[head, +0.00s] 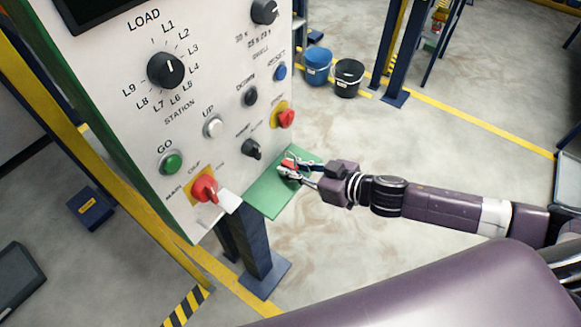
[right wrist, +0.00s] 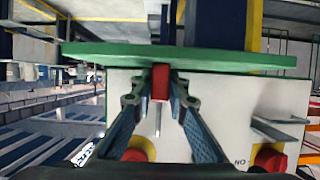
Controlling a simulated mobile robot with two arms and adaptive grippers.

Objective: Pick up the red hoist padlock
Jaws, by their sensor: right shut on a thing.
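The red hoist padlock (right wrist: 160,82) is a small red block between the two fingertips of my right gripper in the right wrist view. In the head view the padlock (head: 289,164) shows as a bit of red at the fingertips of my right gripper (head: 290,171). That gripper is shut on it, over the green shelf (head: 268,196) below the control panel. In the right wrist view the padlock is close to the edge of the green shelf (right wrist: 100,50); I cannot tell if they touch. My left gripper is not in view.
The control panel (head: 118,90) stands left of the gripper, with a red main switch (head: 205,188), a red knob (head: 287,118) and several other knobs jutting out. A blue bucket (head: 317,66) and a black bucket (head: 348,78) stand on the floor behind. Floor right of the shelf is clear.

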